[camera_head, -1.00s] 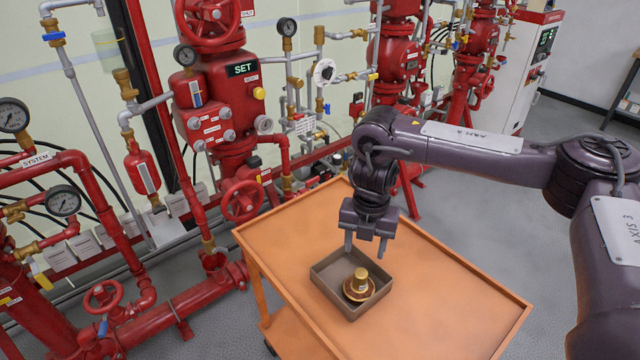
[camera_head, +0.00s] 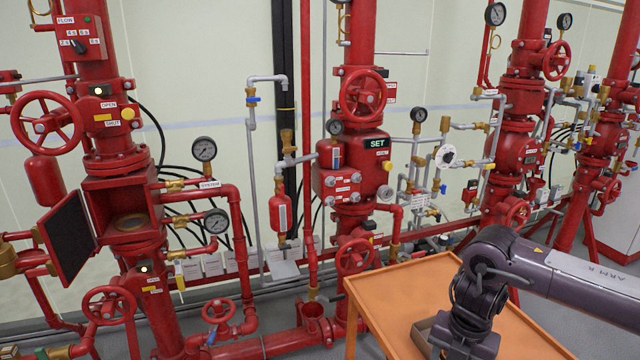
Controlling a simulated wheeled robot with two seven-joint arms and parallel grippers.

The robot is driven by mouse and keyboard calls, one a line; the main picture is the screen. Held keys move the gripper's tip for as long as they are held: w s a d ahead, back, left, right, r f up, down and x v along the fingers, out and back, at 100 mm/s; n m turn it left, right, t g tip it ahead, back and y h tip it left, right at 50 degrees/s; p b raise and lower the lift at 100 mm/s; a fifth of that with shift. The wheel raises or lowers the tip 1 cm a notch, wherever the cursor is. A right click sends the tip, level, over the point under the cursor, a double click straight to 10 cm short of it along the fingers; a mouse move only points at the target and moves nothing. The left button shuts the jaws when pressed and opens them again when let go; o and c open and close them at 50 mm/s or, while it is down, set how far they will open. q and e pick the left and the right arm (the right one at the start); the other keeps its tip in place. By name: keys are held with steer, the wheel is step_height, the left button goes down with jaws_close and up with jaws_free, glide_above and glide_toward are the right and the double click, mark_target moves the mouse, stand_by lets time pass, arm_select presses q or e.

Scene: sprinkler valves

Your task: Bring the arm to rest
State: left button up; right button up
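My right arm comes in from the right edge, and its dark purple wrist (camera_head: 480,285) hangs over the orange cart. Its fingertips are cut off by the bottom edge, so the gripper's opening does not show. My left arm and gripper are not in view.
The orange cart (camera_head: 385,290) stands at the lower right. Red valve risers with handwheels (camera_head: 362,93) and gauges line the wall. At the left, a red box (camera_head: 125,215) has its dark door (camera_head: 68,238) swung open. Grey floor shows between cart and pipes.

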steer(key=s+a+f+n+t+y, duration=0.1)
steer(key=s+a+f+y, duration=0.15)
steer(key=a, duration=0.95)
steer(key=s+a+f+t+y, duration=0.1)
steer(key=a+f+y, duration=0.2)
steer(key=a, duration=0.8)
steer(key=s+a+r+m+t+y, duration=0.35)
steer(key=a+r+m, duration=0.35)
steer(key=a, duration=0.3)
steer(key=d+m+t+h, duration=0.2)
steer(key=d+m+h, duration=0.3)
steer(key=d+m, duration=0.6)
steer(key=s+d+f+m+g+h, duration=0.2)
steer(key=s+d+f+m, duration=0.3)
steer(key=d, duration=0.3)
steer(key=s+d+f+m+g+h, duration=0.2)
steer(key=s+d+m, duration=0.35)
steer(key=d, duration=0.35)
step_height(320, 180, down, 31)
steer(key=s+g, duration=0.2)
steer(key=s, duration=0.1)
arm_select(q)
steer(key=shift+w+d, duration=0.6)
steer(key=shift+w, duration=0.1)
arm_select(e)
steer(key=s+d+f, duration=0.3)
steer(key=s+f, duration=1.4)
steer(key=s, duration=0.2)
steer(key=shift+f+n+g, duration=0.2)
steer(key=shift+n+g, duration=0.25)
